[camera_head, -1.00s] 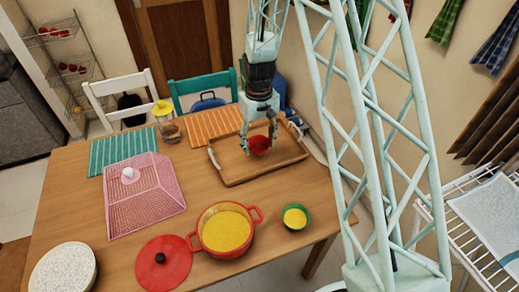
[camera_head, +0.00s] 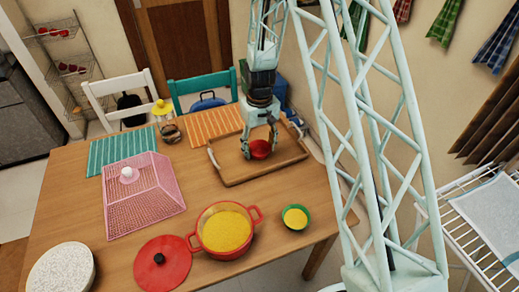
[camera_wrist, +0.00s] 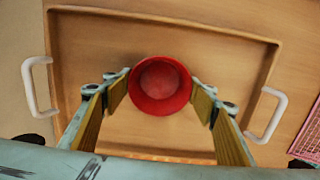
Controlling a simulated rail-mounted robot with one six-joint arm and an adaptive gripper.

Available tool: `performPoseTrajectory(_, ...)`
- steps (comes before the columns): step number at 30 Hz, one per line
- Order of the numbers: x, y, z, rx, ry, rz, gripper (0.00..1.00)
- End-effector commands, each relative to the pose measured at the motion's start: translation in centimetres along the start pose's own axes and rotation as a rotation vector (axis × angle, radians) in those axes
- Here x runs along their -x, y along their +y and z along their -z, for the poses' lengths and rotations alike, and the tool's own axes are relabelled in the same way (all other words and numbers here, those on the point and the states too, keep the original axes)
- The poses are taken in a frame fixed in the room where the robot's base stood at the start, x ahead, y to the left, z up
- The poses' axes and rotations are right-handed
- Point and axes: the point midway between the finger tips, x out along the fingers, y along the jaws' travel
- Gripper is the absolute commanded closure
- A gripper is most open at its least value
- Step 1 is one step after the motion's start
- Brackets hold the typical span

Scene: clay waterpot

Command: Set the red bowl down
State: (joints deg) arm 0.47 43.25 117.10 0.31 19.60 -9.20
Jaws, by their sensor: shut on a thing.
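The red bowl (camera_head: 260,149) is between the fingers of my gripper (camera_head: 260,150), over the wooden tray (camera_head: 236,179). In the wrist view the bowl (camera_wrist: 160,86) sits upright, its open top facing the camera, with a finger of my gripper (camera_wrist: 160,94) on each side. The tray (camera_wrist: 160,144) with its white handles lies beneath it. The bowl is at or very near the tray floor; I cannot tell whether it touches. The tray's floor around the bowl is empty.
A red pot (camera_head: 224,230) with yellow contents and a green bowl (camera_head: 295,217) stand in front of the tray. A pink mesh cover (camera_head: 144,196) is to the left. An orange striped mat (camera_head: 215,125) and a jar (camera_head: 168,128) lie behind and left.

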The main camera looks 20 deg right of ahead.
Motion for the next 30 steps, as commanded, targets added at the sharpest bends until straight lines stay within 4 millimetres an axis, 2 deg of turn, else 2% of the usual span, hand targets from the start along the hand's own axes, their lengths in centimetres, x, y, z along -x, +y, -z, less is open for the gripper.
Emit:
performPoseTrajectory(11, -0.26, -0.01, -0.01, 0.000, 0.000, 0.000, 0.58)
performPoseTrajectory(12, -0.21, -0.01, -0.01, 0.000, 0.000, 0.000, 0.45)
performPoseTrajectory(16, -0.18, 0.00, 0.00, 0.000, 0.000, 0.000, 0.34)
performPoseTrajectory(30, 0.10, -0.01, 0.00, 0.000, 0.000, 0.000, 0.34)
